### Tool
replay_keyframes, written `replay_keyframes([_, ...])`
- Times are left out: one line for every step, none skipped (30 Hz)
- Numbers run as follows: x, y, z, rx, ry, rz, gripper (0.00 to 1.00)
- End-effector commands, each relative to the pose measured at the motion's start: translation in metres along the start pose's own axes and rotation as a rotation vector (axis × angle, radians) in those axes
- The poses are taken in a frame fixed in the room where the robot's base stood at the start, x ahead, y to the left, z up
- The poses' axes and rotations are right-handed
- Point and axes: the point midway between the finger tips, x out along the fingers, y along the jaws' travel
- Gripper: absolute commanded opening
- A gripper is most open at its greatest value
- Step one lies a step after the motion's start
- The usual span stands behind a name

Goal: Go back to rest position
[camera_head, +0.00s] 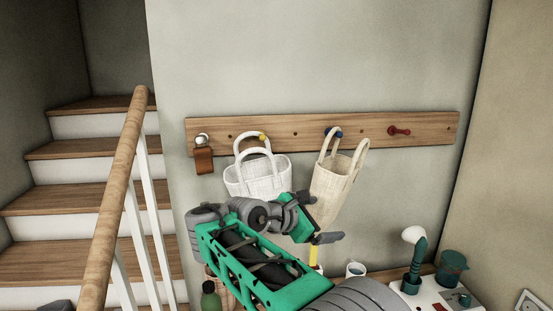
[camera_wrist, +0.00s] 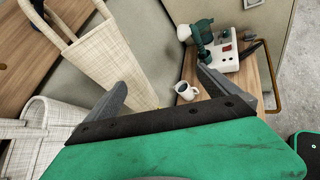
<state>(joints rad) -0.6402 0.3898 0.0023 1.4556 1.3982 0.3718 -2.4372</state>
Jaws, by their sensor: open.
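My green and dark grey arm reaches up from the bottom of the head view toward the wall. My gripper (camera_head: 318,215) is in front of the lower part of a beige bag (camera_head: 335,185), which hangs by one handle from a blue peg. In the wrist view my gripper (camera_wrist: 165,90) shows two grey fingers spread wide apart with nothing held between them. The beige bag (camera_wrist: 100,55) appears there to the upper left, and I cannot tell whether a finger touches it.
A wooden peg rail (camera_head: 290,130) holds a white bag (camera_head: 258,176), a brown tag (camera_head: 203,160) and a red peg (camera_head: 398,130). Below right are a white mug (camera_head: 355,269), a teal lamp (camera_head: 413,270) and a teal cup (camera_head: 452,267). A stair handrail (camera_head: 115,190) stands left.

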Motion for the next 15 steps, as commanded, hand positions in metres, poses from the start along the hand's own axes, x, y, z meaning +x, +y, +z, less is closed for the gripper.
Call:
replay_keyframes([0.0,-0.001,-0.001,0.061,0.006,-0.005,1.0])
replay_keyframes([0.0,-0.002,-0.003,0.103,0.01,-0.008,1.0])
replay_keyframes([0.0,-0.002,-0.005,0.164,0.019,-0.011,1.0])
replay_keyframes([0.0,-0.002,-0.007,0.211,0.026,-0.013,1.0])
replay_keyframes([0.0,-0.001,-0.01,0.26,0.035,-0.014,1.0])
replay_keyframes([0.0,0.0,-0.014,0.327,0.05,-0.017,1.0])
replay_keyframes([-0.001,0.001,-0.018,0.38,0.063,-0.019,1.0])
replay_keyframes([-0.001,0.003,-0.023,0.437,0.08,-0.02,1.0])
replay_keyframes([-0.001,0.004,-0.03,0.515,0.103,-0.026,1.0])
replay_keyframes([-0.001,0.006,-0.037,0.577,0.124,-0.033,1.0])
replay_keyframes([-0.002,0.006,-0.047,0.641,0.149,-0.042,1.0])
replay_keyframes([-0.002,0.007,-0.062,0.732,0.186,-0.062,1.0])
replay_keyframes([-0.002,0.006,-0.076,0.801,0.217,-0.083,1.0])
replay_keyframes([-0.002,0.003,-0.093,0.871,0.249,-0.111,1.0])
replay_keyframes([-0.003,-0.003,-0.118,0.958,0.292,-0.16,1.0])
